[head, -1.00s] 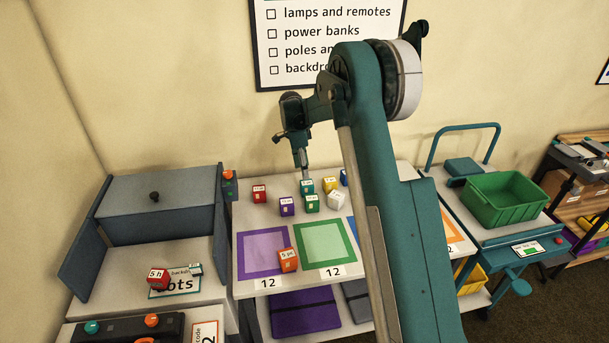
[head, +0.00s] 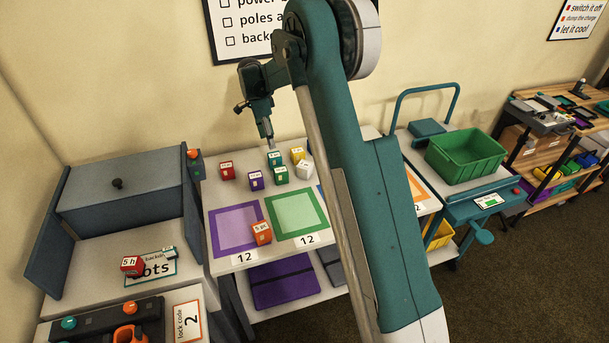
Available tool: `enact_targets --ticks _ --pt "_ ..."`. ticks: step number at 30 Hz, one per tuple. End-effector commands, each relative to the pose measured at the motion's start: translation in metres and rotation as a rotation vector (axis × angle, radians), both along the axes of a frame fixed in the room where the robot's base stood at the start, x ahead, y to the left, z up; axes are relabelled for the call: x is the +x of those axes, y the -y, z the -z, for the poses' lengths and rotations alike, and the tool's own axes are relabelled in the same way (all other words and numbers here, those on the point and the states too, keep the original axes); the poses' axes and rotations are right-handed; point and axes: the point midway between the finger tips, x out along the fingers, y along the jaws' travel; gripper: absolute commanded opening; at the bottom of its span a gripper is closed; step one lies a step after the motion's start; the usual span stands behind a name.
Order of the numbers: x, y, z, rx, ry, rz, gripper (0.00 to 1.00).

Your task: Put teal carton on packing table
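A small teal carton (head: 274,159) with a pale label stands on the white table (head: 222,197) with coloured squares, near its back. A green-teal carton (head: 280,176) stands just in front of it. My gripper (head: 269,143) points down at the rear teal carton, right above or touching its top; I cannot tell which. Its fingers are too small to show whether they are open or shut. A smaller teal-and-white item (head: 171,252) lies on the left grey bench (head: 95,288). No surface carries a readable packing table label.
Red (head: 227,171), purple (head: 256,180), yellow (head: 298,154) and white (head: 304,170) cartons stand close around. An orange carton (head: 261,232) sits between the purple and green squares. A green crate (head: 465,156) stands on a trolley at right. My arm hides the table's right part.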

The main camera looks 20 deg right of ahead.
Motion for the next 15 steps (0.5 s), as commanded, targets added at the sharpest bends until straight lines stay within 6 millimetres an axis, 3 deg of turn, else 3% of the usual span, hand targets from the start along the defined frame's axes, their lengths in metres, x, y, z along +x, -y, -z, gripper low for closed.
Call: enact_targets --ticks 8,15 --pt "-0.024 0.003 -0.037 0.008 0.019 -0.082 0.47" --pt "-0.057 0.007 -0.082 0.014 0.048 -0.198 0.47"
